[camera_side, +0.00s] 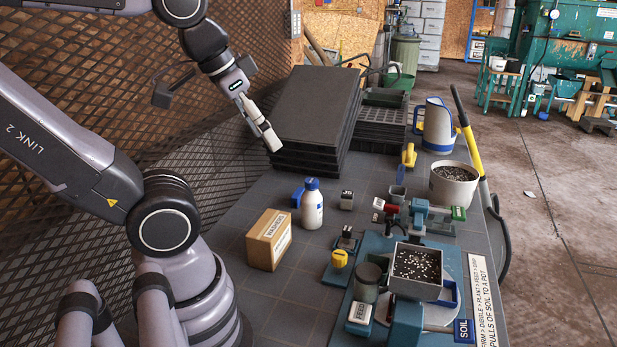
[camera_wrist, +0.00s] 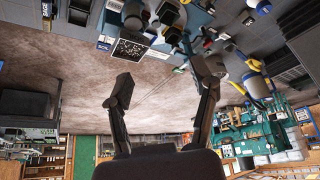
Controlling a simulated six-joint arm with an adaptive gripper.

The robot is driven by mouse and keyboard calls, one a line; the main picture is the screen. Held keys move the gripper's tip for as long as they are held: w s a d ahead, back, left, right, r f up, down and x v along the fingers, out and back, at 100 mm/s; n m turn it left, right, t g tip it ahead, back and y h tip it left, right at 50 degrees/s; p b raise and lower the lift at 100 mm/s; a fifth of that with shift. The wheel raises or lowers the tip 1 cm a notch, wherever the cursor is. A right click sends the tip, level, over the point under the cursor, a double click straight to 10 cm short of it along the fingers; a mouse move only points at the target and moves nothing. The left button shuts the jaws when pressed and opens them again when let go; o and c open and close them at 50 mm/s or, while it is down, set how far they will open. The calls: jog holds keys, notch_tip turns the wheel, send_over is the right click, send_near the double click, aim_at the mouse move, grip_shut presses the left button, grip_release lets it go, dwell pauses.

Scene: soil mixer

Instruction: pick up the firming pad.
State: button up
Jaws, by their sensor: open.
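My gripper (camera_side: 269,138) is high at the back left, beside the stack of black trays. In the wrist view my gripper (camera_wrist: 165,84) has its two fingers spread wide with nothing between them. No thing is labelled as the firming pad. A small block with a round yellow knob (camera_side: 339,259) on a blue base stands left of the potting station and may be it; I cannot tell for sure. My gripper is well above and behind it, far apart. The wrist view is tilted toward the floor, and I cannot make out the knob there.
Black trays (camera_side: 312,108) are stacked at the back. A white bottle (camera_side: 311,207) and a cardboard box (camera_side: 269,239) stand left of the knob. A square soil-filled pot (camera_side: 416,272), a feed jar (camera_side: 367,282) and a white bucket (camera_side: 453,186) crowd the right. The table's front left is clear.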

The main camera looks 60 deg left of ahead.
jog(key=w+f+n+g+h, duration=0.4)
jog(key=w+n, duration=0.3)
jog(key=w, duration=0.3)
jog(key=n+t+h, duration=0.6)
jog(key=n+t, duration=0.2)
jog(key=n, duration=1.2)
send_over(350, 229)
jog(key=s+a, duration=0.3)
notch_tip(350, 229, down, 25)
jog(key=shift+y, duration=0.3)
notch_tip(350, 229, down, 5)
jog(key=shift+w+f, duration=0.1)
jog(key=shift+f, duration=0.5)
jog(key=shift+f+x, duration=0.2)
jog(key=shift+x, duration=1.15)
jog(key=shift+f+x, duration=0.15)
jog(key=shift+x, duration=1.2)
grip_shut()
